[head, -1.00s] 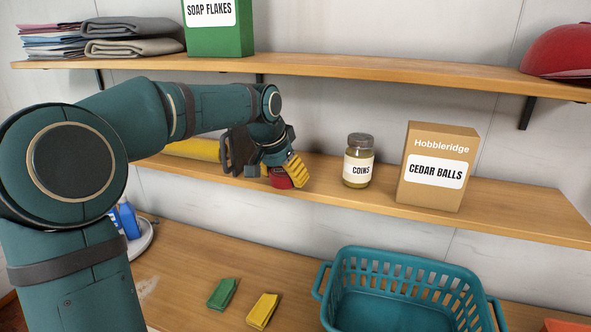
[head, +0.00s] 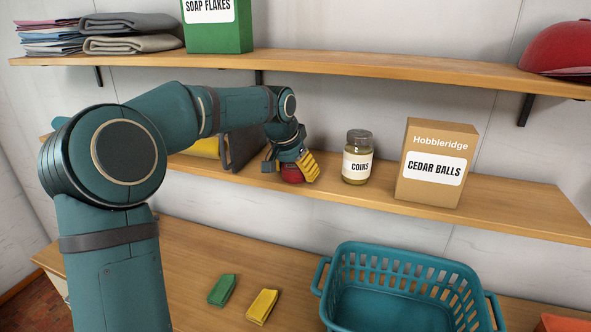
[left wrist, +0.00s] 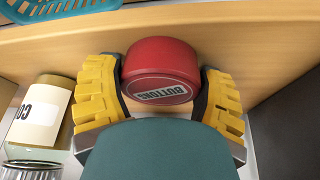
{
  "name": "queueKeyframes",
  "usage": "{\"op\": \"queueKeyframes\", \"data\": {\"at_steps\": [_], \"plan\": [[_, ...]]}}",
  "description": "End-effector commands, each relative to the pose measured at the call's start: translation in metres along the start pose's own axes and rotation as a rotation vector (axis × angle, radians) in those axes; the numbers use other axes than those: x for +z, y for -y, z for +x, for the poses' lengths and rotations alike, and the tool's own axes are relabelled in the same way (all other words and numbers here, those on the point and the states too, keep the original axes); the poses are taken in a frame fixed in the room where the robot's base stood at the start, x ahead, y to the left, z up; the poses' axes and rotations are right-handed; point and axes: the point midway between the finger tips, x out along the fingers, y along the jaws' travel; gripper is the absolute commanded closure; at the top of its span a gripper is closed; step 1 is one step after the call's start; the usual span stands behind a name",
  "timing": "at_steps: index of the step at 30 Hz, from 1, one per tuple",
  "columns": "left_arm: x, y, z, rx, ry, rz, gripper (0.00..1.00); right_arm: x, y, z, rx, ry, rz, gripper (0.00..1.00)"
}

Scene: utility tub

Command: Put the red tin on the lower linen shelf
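The red tin (head: 292,174) is at the lower linen shelf (head: 500,205), near its front edge and left of the coins jar. In the left wrist view the tin (left wrist: 160,62) shows its round red side and a label reading BUTTONS. My left gripper (head: 298,168) has a yellow finger on each side of the tin, and in the left wrist view its dark finger pads (left wrist: 162,85) lie close against the tin's sides. It looks shut on the tin. Whether the tin's base touches the shelf is hard to tell. My right gripper is not in view.
The coins jar (head: 357,160) stands just right of the tin, then the cedar balls box (head: 436,165). A yellow thing (head: 205,148) and a dark grey thing (head: 243,150) are left on that shelf. The upper shelf (head: 330,66) is overhead. A teal basket (head: 415,258) stands below.

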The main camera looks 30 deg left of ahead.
Motion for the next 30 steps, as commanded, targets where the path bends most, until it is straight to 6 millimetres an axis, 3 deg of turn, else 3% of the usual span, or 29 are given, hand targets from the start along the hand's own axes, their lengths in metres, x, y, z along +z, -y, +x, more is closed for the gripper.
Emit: {"op": "queueKeyframes", "data": {"at_steps": [1, 2, 10, 14, 24, 30], "plan": [[0.000, 0.000, 0.000, 0.000, 0.000, 0.000, 0.08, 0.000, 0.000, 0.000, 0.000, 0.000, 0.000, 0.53], [0.000, 0.000, 0.000, 0.000, 0.000, 0.000, 0.00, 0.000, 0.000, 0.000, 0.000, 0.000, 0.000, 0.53], [-0.001, 0.000, -0.002, 0.000, 0.000, 0.000, 0.00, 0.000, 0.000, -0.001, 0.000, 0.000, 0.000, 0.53], [-0.002, 0.000, -0.012, -0.001, -0.002, 0.000, 0.00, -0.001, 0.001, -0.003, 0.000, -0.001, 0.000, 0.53], [-0.002, 0.000, -0.080, -0.001, -0.005, 0.000, 0.00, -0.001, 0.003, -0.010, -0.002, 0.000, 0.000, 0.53], [-0.002, 0.000, -0.110, 0.000, -0.002, 0.000, 0.00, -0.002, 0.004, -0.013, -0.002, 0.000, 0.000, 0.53]]}}
